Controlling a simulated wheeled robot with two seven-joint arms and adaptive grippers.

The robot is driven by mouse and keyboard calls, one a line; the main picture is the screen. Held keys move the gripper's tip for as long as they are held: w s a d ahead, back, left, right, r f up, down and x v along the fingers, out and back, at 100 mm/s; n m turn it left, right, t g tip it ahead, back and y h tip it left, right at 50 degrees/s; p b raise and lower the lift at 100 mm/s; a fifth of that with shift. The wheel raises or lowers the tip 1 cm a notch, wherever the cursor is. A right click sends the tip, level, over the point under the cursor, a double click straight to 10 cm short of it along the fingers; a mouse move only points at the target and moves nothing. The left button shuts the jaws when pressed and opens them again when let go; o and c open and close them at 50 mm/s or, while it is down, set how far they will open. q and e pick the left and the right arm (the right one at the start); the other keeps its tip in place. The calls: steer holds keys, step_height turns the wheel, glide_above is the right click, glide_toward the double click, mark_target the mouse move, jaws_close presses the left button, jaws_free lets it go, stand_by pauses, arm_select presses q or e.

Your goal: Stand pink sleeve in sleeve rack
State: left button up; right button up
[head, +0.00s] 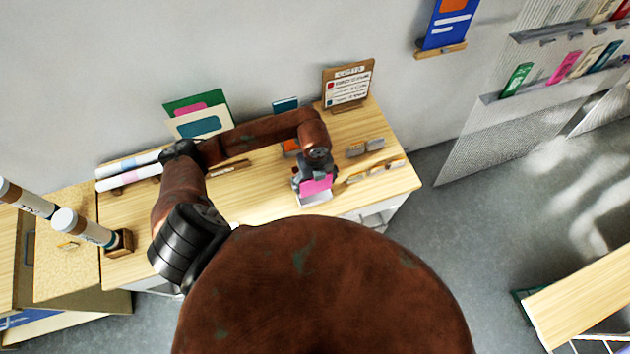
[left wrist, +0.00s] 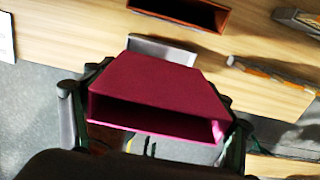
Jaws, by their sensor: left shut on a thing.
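My left gripper (head: 312,178) is shut on the pink sleeve (head: 317,185) near the front edge of the wooden table. In the left wrist view the gripper (left wrist: 152,98) has a finger at each side of the sleeve (left wrist: 155,85), whose open end faces the camera. A pale grey plate-like piece (head: 313,201) shows just below the sleeve; I cannot tell whether they touch or whether it belongs to the sleeve rack. An orange open-topped holder (head: 290,148) stands behind the gripper and shows at the top of the left wrist view (left wrist: 185,10). My right gripper is out of view.
A sign board (head: 347,84) and green and cream cards (head: 198,115) stand at the back. Rolled tubes (head: 130,170) lie at the left. The front right tabletop (head: 395,182) is mostly clear.

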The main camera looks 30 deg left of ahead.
arm_select(q)
step_height(320, 180, down, 3)
steer(key=shift+f+b, duration=0.15)
steer(key=shift+b, duration=0.8)
steer(key=shift+f+b, duration=0.45)
steer(key=shift+f, duration=0.3)
steer(key=shift+f, duration=0.15)
steer(key=shift+f+b, duration=0.65)
steer(key=shift+f, duration=0.1)
steer(key=shift+f, duration=0.1)
